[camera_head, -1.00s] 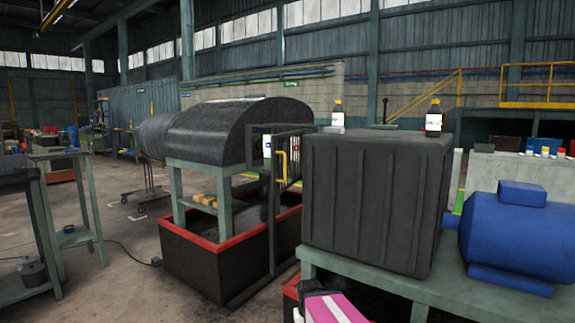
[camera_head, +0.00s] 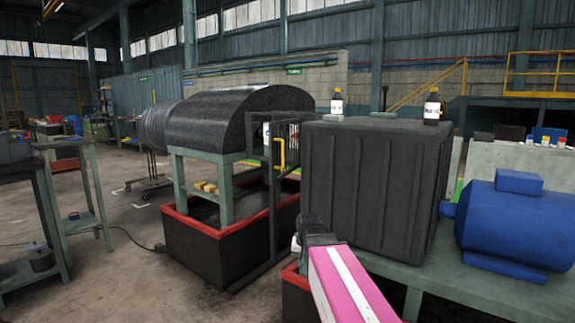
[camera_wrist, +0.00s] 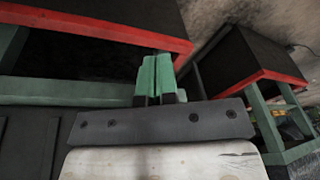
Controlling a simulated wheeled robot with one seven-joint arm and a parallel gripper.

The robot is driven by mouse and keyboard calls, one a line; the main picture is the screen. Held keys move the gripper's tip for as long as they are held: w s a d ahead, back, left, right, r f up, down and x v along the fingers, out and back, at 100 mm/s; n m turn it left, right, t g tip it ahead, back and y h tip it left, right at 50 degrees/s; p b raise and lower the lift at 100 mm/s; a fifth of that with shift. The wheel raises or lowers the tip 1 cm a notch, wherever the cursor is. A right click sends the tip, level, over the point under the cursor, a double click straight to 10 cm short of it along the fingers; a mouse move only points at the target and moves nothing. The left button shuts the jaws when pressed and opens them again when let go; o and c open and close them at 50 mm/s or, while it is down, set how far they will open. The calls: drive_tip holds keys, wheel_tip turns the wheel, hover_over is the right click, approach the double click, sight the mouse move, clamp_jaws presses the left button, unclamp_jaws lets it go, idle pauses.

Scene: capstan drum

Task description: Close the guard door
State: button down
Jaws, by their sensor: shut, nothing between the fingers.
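The guard door (camera_head: 292,143) is a dark framed mesh panel with a yellow handle (camera_head: 282,153), at the right end of the black domed drum cover (camera_head: 232,125). It appears edge-on and stands out from the cover, but its exact angle is hard to tell. My gripper (camera_wrist: 156,78) is shut and empty in the wrist view, its green fingers together. In the head view, my pink and white arm reaches in from the bottom, below and to the right of the handle. My fingertips are hard to make out there. The gripper is clear of the door.
A large black ribbed box (camera_head: 375,185) stands on a green bench (camera_head: 445,270) right of the door, with two bottles on top. A blue motor (camera_head: 515,230) sits farther right. A red-rimmed dark tray (camera_head: 215,243) lies under the drum stand.

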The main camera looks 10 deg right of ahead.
drive_tip(key=w+r+m+t, duration=0.15)
drive_tip(key=w+r, duration=0.25)
drive_tip(key=r, duration=1)
drive_tip(key=w+d+r+m+t, duration=0.15)
drive_tip(key=w+r, duration=0.25)
drive_tip(key=r, duration=0.9)
drive_tip(key=w+r+m+t, duration=0.15)
drive_tip(key=w+r, duration=0.25)
drive_tip(key=r, duration=1)
drive_tip(key=w+a+f, duration=0.4)
drive_tip(key=w+f, duration=0.4)
drive_tip(key=shift+w+a+f+y, duration=0.2)
drive_tip(key=shift+w+a+y, duration=0.05)
drive_tip(key=shift+w+y, duration=0.15)
